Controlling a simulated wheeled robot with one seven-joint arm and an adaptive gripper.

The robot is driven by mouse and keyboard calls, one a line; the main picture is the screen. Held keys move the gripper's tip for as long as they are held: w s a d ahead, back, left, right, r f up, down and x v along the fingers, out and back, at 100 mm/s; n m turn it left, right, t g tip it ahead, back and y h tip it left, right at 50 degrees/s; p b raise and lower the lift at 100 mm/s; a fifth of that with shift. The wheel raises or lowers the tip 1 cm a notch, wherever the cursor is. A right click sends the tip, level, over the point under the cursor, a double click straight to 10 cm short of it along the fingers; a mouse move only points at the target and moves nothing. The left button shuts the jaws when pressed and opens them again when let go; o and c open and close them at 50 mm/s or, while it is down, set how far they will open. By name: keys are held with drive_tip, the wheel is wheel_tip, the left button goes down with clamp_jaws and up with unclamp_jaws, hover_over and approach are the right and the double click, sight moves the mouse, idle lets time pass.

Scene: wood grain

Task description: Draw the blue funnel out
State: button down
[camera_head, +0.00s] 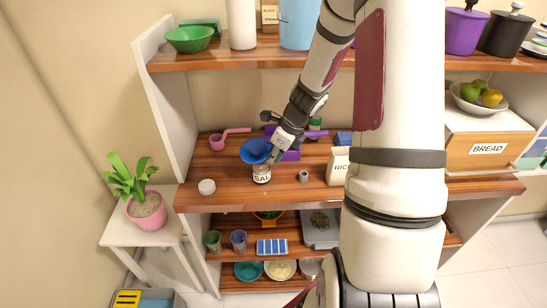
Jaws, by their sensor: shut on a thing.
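The blue funnel (253,151) is over the shelf counter, its wide mouth tilted toward the camera. My gripper (274,153) is shut on the funnel at its right side. A small jar labelled SAL-something (262,174), the label partly cut off from view, stands upright on the counter right below the funnel. The funnel's spout is hidden, so I cannot tell whether it is inside the jar's mouth or just above it. A white round lid (206,187) lies on the counter to the left of the jar.
A purple bin (291,154) stands behind my gripper. A pink scoop (218,143) lies at the back left, a small grey cylinder (304,177) and a rice box (338,165) stand to the right. The upper shelf (220,60) overhangs the back. The counter's front left is mostly clear.

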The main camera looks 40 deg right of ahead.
drive_tip(key=shift+r+p, duration=0.4)
drive_tip(key=shift+r, duration=0.75)
drive_tip(key=shift+r, duration=0.1)
drive_tip(key=shift+r+p, duration=0.7)
drive_tip(key=shift+r, duration=1.2)
